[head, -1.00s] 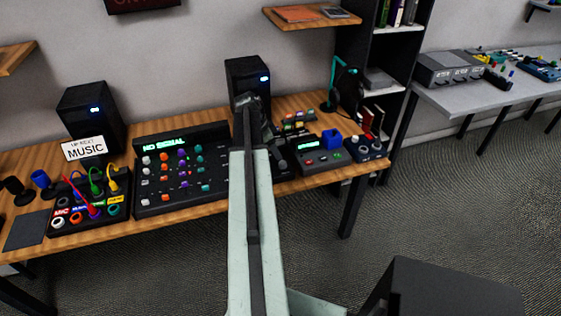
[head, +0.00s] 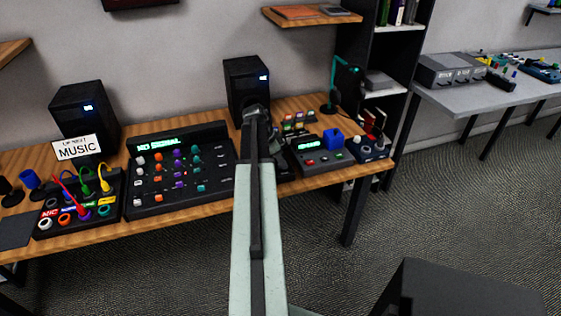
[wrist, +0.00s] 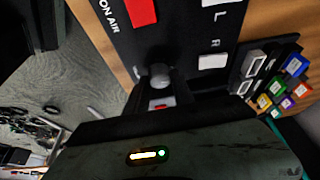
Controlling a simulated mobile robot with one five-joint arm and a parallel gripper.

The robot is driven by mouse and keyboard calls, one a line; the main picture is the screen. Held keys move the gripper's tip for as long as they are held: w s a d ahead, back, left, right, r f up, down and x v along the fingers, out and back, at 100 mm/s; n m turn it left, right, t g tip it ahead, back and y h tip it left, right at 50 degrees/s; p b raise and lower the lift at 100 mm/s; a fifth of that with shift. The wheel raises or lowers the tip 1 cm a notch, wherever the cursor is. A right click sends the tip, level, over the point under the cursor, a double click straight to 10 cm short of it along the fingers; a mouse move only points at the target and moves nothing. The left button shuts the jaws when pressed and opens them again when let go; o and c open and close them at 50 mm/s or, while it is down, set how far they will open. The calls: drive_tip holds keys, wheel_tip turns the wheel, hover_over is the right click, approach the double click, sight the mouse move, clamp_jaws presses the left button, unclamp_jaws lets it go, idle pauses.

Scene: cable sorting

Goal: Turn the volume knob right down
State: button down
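In the wrist view a round grey knob (wrist: 159,76) stands on a dark panel (wrist: 185,30) with a red ON AIR button (wrist: 141,12) and white buttons marked L and R. I cannot read any volume label on the knob. My gripper (wrist: 157,92) is right over this knob, with dark parts close around its near side. Whether the fingers touch it or are apart I cannot tell. In the head view my arm hides the gripper's tips and most of this panel. The mixer (head: 215,190) with coloured knobs stands left of my arm, its display reading NO SIGNAL.
A patch box (head: 115,204) with coloured cables and a MUSIC sign (head: 77,147) are at the left. Two speakers (head: 84,117) stand behind.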

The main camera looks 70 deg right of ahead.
idle(0.3)
drive_tip(key=n+t, duration=0.1)
drive_tip(key=n, duration=0.3)
drive_tip(key=shift+a+h, duration=0.15)
drive_tip(key=shift+h, duration=0.25)
drive_tip(key=n+t, duration=0.1)
drive_tip(key=n, duration=0.1)
drive_tip(key=n+t, duration=0.1)
drive_tip(key=n, duration=0.1)
drive_tip(key=shift+s+h, duration=0.2)
drive_tip(key=shift+h, duration=0.2)
drive_tip(key=n+t, duration=0.1)
drive_tip(key=n, duration=0.4)
drive_tip(key=shift+s+t, duration=0.1)
drive_tip(key=shift+t, duration=0.3)
drive_tip(key=n, duration=0.2)
drive_tip(key=n+t+y, duration=0.1)
drive_tip(key=n, duration=0.1)
drive_tip(key=shift+n+t, duration=0.3)
drive_tip(key=c, duration=1.1)
unclamp_jaws()
